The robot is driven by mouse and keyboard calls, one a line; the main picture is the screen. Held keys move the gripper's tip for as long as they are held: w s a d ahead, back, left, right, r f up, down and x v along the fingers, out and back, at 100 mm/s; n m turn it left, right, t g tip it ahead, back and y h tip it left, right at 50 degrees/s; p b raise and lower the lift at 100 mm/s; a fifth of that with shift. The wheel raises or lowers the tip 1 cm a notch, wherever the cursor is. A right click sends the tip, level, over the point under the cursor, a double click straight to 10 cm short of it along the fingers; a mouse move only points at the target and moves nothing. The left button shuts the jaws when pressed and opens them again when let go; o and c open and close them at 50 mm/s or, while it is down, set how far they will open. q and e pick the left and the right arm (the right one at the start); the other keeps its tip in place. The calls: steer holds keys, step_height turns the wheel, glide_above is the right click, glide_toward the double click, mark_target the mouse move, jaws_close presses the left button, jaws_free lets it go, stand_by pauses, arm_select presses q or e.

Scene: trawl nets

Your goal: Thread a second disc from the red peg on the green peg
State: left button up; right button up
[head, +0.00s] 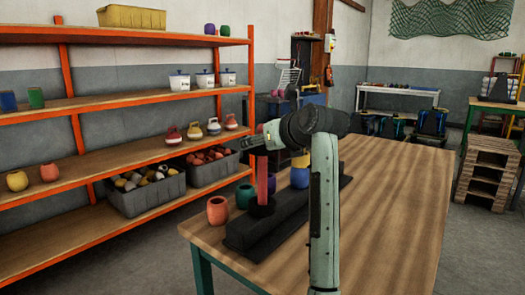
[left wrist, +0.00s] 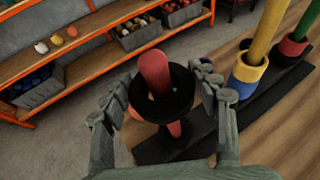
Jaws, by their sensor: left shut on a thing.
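The red peg (head: 262,180) stands upright on a long black base (head: 270,228). In the left wrist view the red peg (left wrist: 154,72) rises above a black disc (left wrist: 163,109). My left gripper (head: 262,142), also in the left wrist view (left wrist: 160,95), is shut on this disc, one finger on each side. The disc appears to be around the peg, above the base. Another dark disc (head: 260,209) sits low on the red peg. The green peg (left wrist: 302,22) stands at the far right of the left wrist view, with a red disc (left wrist: 292,45) low on it. My right gripper is out of view.
A yellow peg (left wrist: 268,28) with a yellow disc (left wrist: 251,66) stands between the red and green pegs. An orange pot (head: 217,210) and a green pot (head: 245,195) stand beside the base. The wooden table (head: 400,200) is clear to the right.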

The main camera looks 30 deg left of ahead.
arm_select(q)
steer(key=shift+r, duration=4.2)
